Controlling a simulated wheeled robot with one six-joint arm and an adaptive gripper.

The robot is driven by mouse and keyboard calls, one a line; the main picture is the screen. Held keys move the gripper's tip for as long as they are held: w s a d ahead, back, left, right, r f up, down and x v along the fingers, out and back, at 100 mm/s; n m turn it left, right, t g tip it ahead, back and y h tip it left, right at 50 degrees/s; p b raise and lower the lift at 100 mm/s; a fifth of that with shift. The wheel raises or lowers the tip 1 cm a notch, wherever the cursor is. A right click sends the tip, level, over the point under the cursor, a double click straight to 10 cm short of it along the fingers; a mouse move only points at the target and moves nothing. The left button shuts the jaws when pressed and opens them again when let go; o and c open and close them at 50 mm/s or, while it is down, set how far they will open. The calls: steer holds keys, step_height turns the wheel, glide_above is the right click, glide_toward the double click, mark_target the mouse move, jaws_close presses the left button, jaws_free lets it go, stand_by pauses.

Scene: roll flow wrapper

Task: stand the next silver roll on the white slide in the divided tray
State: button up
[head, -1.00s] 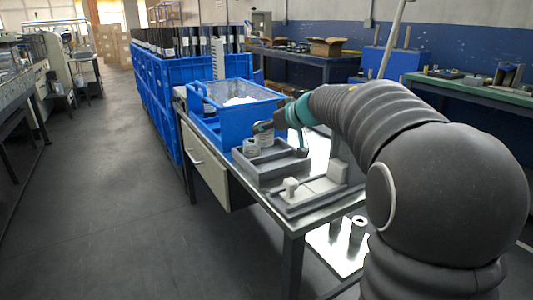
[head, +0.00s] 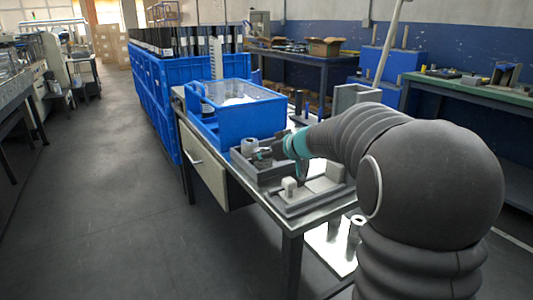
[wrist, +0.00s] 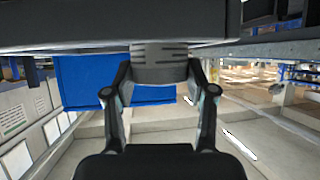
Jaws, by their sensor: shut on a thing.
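The divided tray (head: 246,169) is grey and stands on the bench in front of the blue bin. A silver roll (head: 249,145) stands upright in its far left part. My gripper (head: 263,154) is low over the tray, close to that roll. In the wrist view, my gripper (wrist: 165,72) has its two fingers around a silver-grey roll (wrist: 165,62). The lower end of the held roll is hard to see, so I cannot tell whether it touches the tray floor. The white slide (head: 322,243) lies low beside the bench, with silver rolls (head: 357,226) standing on it.
Stacked blue crates (head: 155,95) are farther back. The floor on the left is clear.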

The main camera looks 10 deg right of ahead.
steer(key=o, duration=1.3)
steer(key=shift+f, duration=0.1)
steer(key=shift+c, duration=0.2)
steer(key=shift+r, duration=0.2)
steer(key=v, duration=1.2)
step_height(320, 180, up, 7)
steer(key=s+m+t+h, duration=0.1)
steer(key=m+t+h, duration=0.1)
steer(key=t+h, duration=0.2)
steer(key=s+d+f+m+h, duration=0.1)
steer(key=s+d+m+h, duration=0.3)
steer(key=s, duration=0.3)
steer(key=s+a+f+g+y, duration=0.1)
steer(key=s+a+f+g, duration=0.3)
steer(key=s+f, duration=0.5)
steer(key=s+a+f+g+y, duration=0.1)
steer(key=s+a+f+g, duration=0.4)
steer(key=s+f, duration=0.4)
steer(key=s+a, duration=0.1)
steer(key=s, duration=0.3)
steer(key=shift+s+a+f+n, duration=0.2)
steer(key=shift+s+f+n, duration=0.1)
steer(key=shift+s+f, duration=0.05)
